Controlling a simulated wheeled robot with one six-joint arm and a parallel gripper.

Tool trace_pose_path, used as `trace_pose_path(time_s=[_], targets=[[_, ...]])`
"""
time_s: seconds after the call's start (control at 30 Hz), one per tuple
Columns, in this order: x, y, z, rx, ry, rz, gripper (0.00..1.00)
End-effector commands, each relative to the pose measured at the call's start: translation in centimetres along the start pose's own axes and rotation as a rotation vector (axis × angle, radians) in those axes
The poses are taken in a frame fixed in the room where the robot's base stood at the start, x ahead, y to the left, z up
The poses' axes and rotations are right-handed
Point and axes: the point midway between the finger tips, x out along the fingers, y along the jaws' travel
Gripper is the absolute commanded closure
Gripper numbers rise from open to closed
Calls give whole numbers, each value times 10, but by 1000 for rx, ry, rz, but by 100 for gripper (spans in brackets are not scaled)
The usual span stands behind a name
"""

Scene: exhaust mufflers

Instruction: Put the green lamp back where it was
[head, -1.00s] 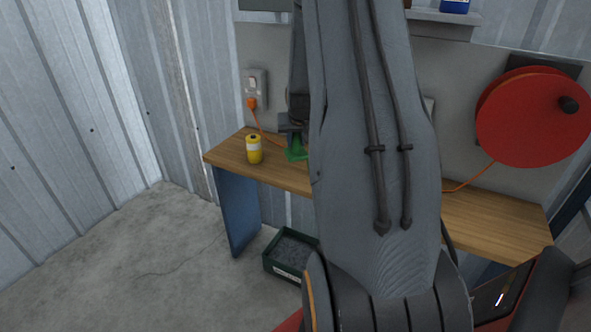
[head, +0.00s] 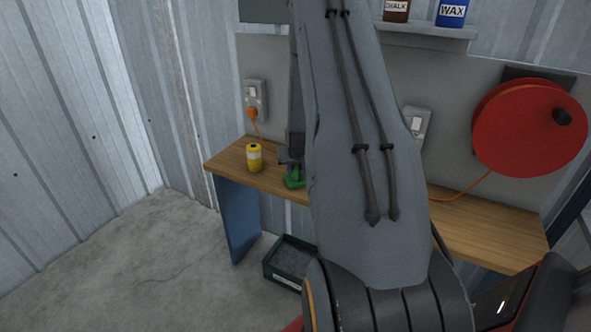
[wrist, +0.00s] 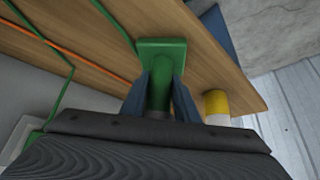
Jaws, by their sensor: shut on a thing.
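The green lamp (wrist: 160,85) is in the wrist view, with its square end toward the wooden bench and its stem between the two dark fingers of my gripper (wrist: 158,98). My gripper is shut on the lamp. In the head view the green lamp (head: 294,178) shows only in part at the left side of my arm, over the bench's front part. A green cord and an orange cord run across the bench in the wrist view. Most of my gripper is hidden behind my arm in the head view. I cannot tell whether the lamp touches the bench.
A yellow can (head: 254,157) stands on the wooden bench (head: 228,160), left of the lamp. A socket (head: 256,98) with an orange plug is on the wall behind. A red cable reel (head: 530,125) hangs at right. A dark green crate (head: 288,262) sits on the floor below.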

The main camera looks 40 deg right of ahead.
Motion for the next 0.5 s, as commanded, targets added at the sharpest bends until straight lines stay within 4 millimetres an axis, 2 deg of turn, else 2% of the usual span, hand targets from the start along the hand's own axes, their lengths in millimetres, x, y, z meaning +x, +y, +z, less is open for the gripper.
trace_pose_path(time_s=[0.07, 0.1, 0.2, 0.5], targets=[[2, 0, 1, 0, 1, 0, 100], [2, 0, 1, 0, 0, 0, 67], [2, 0, 1, 0, 0, 0, 54], [0, 0, 0, 0, 0, 0, 54]])
